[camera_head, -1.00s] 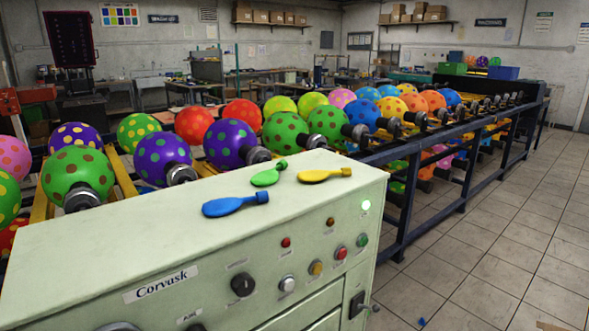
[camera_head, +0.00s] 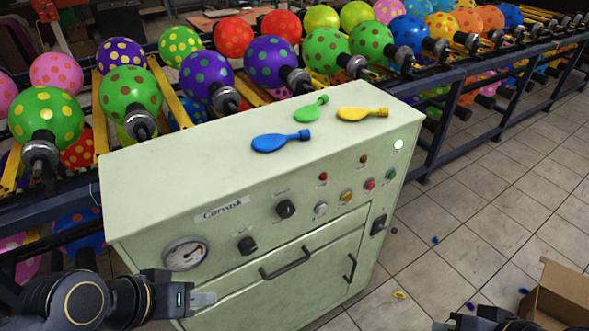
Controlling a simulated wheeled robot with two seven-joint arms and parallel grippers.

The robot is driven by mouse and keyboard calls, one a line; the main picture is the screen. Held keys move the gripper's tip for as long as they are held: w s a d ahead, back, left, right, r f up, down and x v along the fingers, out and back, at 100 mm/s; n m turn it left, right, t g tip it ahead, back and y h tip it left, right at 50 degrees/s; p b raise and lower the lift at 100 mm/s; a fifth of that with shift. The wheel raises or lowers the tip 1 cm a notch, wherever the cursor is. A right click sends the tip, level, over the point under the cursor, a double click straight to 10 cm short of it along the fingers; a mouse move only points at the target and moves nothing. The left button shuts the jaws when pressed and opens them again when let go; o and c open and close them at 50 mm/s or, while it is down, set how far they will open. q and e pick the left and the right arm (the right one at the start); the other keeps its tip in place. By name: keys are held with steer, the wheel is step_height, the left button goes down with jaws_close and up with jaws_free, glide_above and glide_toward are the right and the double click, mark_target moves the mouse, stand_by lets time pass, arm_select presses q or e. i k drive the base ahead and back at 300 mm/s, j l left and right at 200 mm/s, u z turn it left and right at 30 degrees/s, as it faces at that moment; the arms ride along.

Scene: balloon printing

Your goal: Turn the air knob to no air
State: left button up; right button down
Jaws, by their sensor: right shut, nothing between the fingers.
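The pale green control cabinet (camera_head: 150,195) stands in front of me. Its front has a black knob (camera_head: 248,245) on the lower left, right of a round gauge (camera_head: 186,253); its small label was partly readable as "AIR" a second ago. A second black knob (camera_head: 286,208) sits higher and to the right. My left gripper (camera_head: 205,300) is at the lower left, in front of the cabinet, below the gauge and apart from the knobs; its finger opening is not clear. My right gripper (camera_head: 442,325) shows only partly at the bottom edge, shut and empty, away from the cabinet.
Blue (camera_head: 280,141), green (camera_head: 311,109) and yellow (camera_head: 362,114) uninflated balloons lie on the cabinet top. Coloured buttons and two handles are on its front. A rack (camera_head: 480,70) of dotted balloons runs behind. A cardboard box (camera_head: 562,295) stands at the lower right; tiled floor lies between.

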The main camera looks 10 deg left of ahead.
mark_target(247, 247)
steer(key=k+j+z, duration=0.2)
steer(key=k+j, duration=0.9)
steer(key=i+l+u, duration=0.3)
steer(key=i+l, duration=0.3)
